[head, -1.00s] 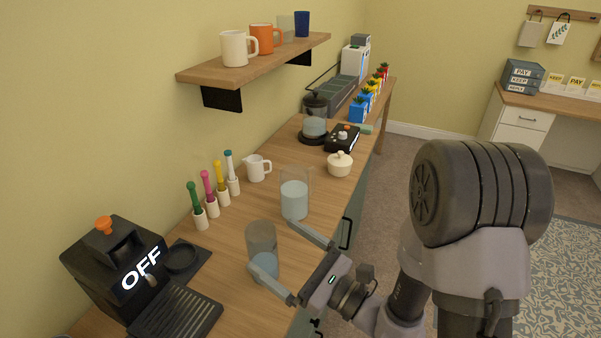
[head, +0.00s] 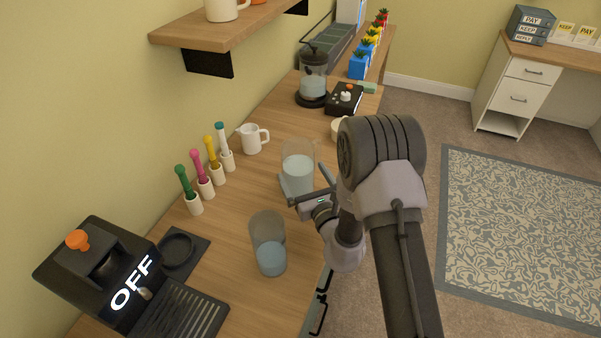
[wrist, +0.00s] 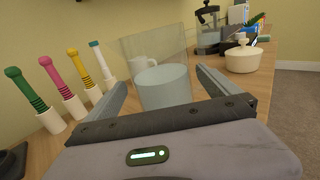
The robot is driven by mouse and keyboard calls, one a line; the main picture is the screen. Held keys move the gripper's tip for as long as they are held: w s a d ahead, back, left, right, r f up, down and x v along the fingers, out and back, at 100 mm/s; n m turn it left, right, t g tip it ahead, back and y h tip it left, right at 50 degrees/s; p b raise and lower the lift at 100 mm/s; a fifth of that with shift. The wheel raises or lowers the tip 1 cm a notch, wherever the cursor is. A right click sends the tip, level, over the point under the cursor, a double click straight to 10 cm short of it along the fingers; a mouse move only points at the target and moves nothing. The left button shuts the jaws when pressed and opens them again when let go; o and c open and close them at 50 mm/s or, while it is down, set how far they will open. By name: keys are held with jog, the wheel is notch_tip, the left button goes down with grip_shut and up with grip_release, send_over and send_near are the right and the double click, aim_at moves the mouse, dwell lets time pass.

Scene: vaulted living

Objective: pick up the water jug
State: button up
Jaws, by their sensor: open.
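A clear, wide vessel partly filled with pale water, which looks like the water jug (head: 298,160), stands upright on the wooden counter (head: 215,262). My gripper (head: 308,184) is open and low at its near side, with one finger toward each side of it. In the wrist view the jug (wrist: 163,88) shows between the two spread fingers (wrist: 165,92). I cannot tell if either finger touches it.
A black machine marked OFF (head: 115,275) is at the near left. Several coloured-handled tools (head: 207,165) and a white pitcher (head: 252,138) stand by the wall. A lidded white pot (wrist: 241,58) and a dark-lidded glass carafe (head: 313,75) are beyond. A shelf (head: 215,30) hangs above.

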aim_at(293, 146)
jog(key=b+x, duration=0.1)
jog(key=x, duration=0.3)
jog(key=shift+w+a, duration=0.1)
jog(key=shift+w, duration=0.2)
jog(key=c, duration=2)
jog(key=shift+r, duration=0.1)
jog(key=shift+r+p, duration=1.15)
jog(key=shift+r, duration=0.7)
jog(key=v, duration=0.5)
jog(key=a+r+p+v, duration=0.1)
jog(key=v, duration=0.4)
jog(key=s+a+v, duration=0.1)
jog(key=v, duration=0.4)
jog(key=shift+s+r, duration=0.15)
jog(key=shift+s, duration=0.15)
